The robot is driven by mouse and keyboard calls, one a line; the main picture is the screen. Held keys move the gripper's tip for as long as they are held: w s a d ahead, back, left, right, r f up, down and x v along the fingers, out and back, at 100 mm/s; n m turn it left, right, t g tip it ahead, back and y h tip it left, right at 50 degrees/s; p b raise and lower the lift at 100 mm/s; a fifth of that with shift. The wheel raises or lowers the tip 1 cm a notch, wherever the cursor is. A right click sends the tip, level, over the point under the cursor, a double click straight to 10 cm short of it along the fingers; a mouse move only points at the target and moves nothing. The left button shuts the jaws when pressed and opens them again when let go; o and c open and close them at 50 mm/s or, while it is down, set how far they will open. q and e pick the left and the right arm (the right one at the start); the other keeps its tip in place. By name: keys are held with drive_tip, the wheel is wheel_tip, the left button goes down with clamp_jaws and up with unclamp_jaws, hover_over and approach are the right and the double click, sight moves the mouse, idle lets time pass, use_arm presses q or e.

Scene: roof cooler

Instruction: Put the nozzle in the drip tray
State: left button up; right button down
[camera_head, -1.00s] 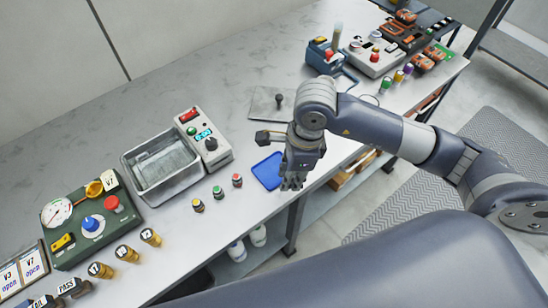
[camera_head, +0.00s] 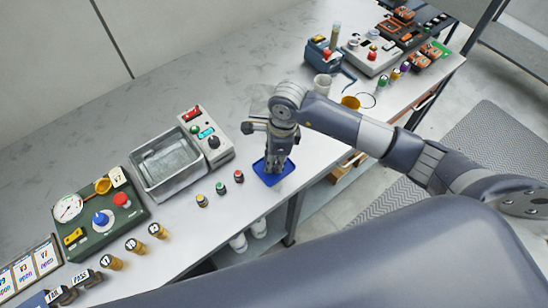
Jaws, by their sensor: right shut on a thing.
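The blue drip tray (camera_head: 290,166) lies flat on the bench near its front edge, partly covered by my right gripper. My right gripper (camera_head: 273,171) points down over the middle of the tray, its fingers shut. The nozzle is between the fingers, which hide nearly all of it. I cannot tell whether it touches the tray floor. My left gripper is not in view.
Small capped vials (camera_head: 220,188) stand just left of the tray. A metal basin (camera_head: 168,163) and a control box (camera_head: 206,137) are further left.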

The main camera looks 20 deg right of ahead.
drive_tip(key=shift+f, duration=0.1)
drive_tip(key=shift+f+b, duration=0.15)
drive_tip(key=shift+b, duration=0.15)
drive_tip(key=c, duration=1.7)
unclamp_jaws()
drive_tip(key=shift+r, duration=0.25)
drive_tip(key=r+b, duration=0.1)
drive_tip(key=r, duration=0.3)
drive_tip(key=d+r+b, duration=0.1)
drive_tip(key=r, duration=0.3)
drive_tip(key=r+b, duration=0.1)
drive_tip(key=r, duration=0.3)
drive_tip(key=shift+s+d, duration=0.2)
